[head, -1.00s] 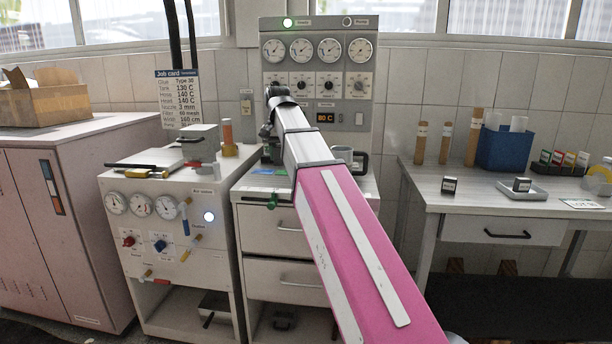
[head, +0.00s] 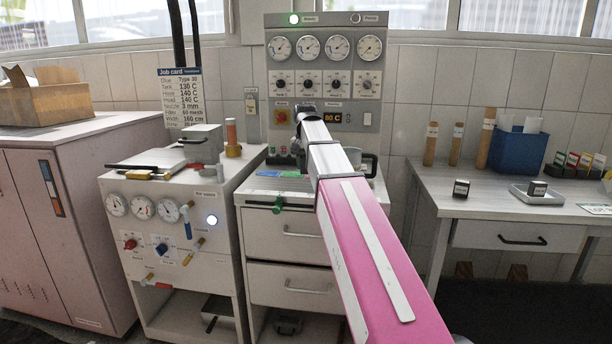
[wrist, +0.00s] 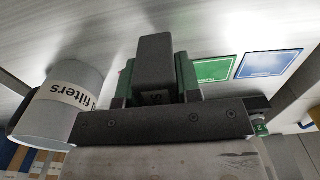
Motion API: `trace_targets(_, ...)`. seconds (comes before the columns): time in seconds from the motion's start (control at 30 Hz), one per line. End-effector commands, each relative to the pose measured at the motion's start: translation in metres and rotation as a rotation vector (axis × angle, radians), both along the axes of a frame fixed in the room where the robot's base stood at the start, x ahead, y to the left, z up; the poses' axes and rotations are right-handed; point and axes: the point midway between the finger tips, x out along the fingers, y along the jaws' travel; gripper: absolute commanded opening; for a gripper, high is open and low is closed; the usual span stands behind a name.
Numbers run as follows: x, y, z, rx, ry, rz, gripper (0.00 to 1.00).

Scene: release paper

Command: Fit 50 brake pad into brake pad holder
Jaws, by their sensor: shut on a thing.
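My gripper (wrist: 156,78) shows in the wrist view, its green-sided fingers closed about a dark grey block with a small label that seems to read 50. I take this block for the 50 brake pad (wrist: 155,58). It points away from the dark screwed bar of my gripper, above a pale surface. I cannot tell whether it touches anything. In the head view my arm reaches over the middle drawer cabinet and hides most of the gripper and the pad. I cannot make out the brake pad holder for certain.
A white "filters" mug (wrist: 62,103) stands close at the left in the wrist view. A green card (wrist: 213,69) and a blue card (wrist: 268,64) lie on the surface at right. The gauge panel (head: 325,70) is behind the cabinet (head: 285,232); a valve bench (head: 160,235) adjoins it.

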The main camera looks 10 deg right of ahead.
Motion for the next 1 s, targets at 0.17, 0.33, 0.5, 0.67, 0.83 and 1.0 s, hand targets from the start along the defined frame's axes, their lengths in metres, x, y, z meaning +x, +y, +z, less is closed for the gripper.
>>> trace_targets(0.17, 0.002, -0.003, -0.008, 0.000, 0.000, 0.001, 0.03)
trace_targets(0.33, 0.001, -0.002, -0.030, -0.001, 0.001, 0.001, 0.03)
trace_targets(0.5, 0.002, -0.002, -0.043, 0.000, -0.001, 0.001, 0.03)
trace_targets(0.67, 0.002, -0.002, -0.042, 0.000, -0.001, 0.000, 0.03)
trace_targets(0.83, 0.002, -0.002, -0.045, 0.000, 0.000, 0.000, 0.03)
trace_targets(1.0, 0.002, -0.002, -0.045, 0.000, -0.001, 0.000, 0.57)
